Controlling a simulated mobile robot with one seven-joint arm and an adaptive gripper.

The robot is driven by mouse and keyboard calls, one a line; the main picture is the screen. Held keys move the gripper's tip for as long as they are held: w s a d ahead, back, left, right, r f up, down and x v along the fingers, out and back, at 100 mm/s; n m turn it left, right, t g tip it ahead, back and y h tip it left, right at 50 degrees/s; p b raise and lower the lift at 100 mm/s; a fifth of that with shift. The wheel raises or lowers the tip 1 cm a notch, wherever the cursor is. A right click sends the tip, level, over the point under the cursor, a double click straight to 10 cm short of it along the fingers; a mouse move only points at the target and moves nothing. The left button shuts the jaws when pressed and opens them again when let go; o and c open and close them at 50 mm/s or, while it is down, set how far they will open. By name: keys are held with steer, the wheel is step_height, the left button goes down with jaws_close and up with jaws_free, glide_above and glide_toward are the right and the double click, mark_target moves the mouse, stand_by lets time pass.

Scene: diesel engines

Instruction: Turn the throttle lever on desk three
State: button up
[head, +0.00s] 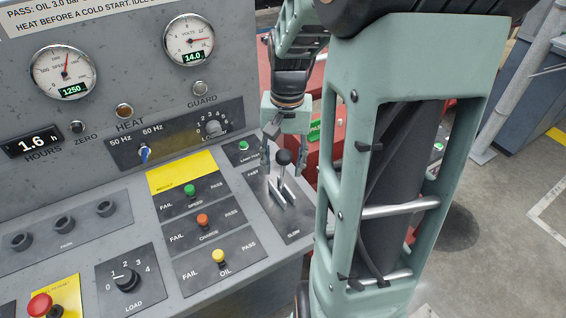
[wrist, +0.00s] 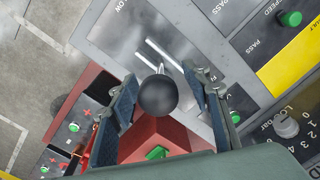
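The throttle lever (head: 284,158) has a black ball knob on a metal stem. It rises from a slotted dark plate (head: 257,186) marked FAST at the far end and SLOW at the near end. In the wrist view the knob (wrist: 157,96) is between the two fingers, with a gap on each side. My gripper (head: 283,164) is open and points down over the lever; in the wrist view its blue-grey fingers (wrist: 163,80) straddle the knob. No desk number is readable.
The desk (head: 180,295) carries several nearby controls: a green lamp-test button (head: 243,146), a load knob (head: 126,280) and a red mushroom button (head: 40,305). An upright gauge panel (head: 110,90) stands behind. Red machinery (head: 311,160) lies beyond the desk edge.

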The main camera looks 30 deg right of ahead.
steer(key=r, duration=1.2)
steer(key=shift+d, duration=0.3)
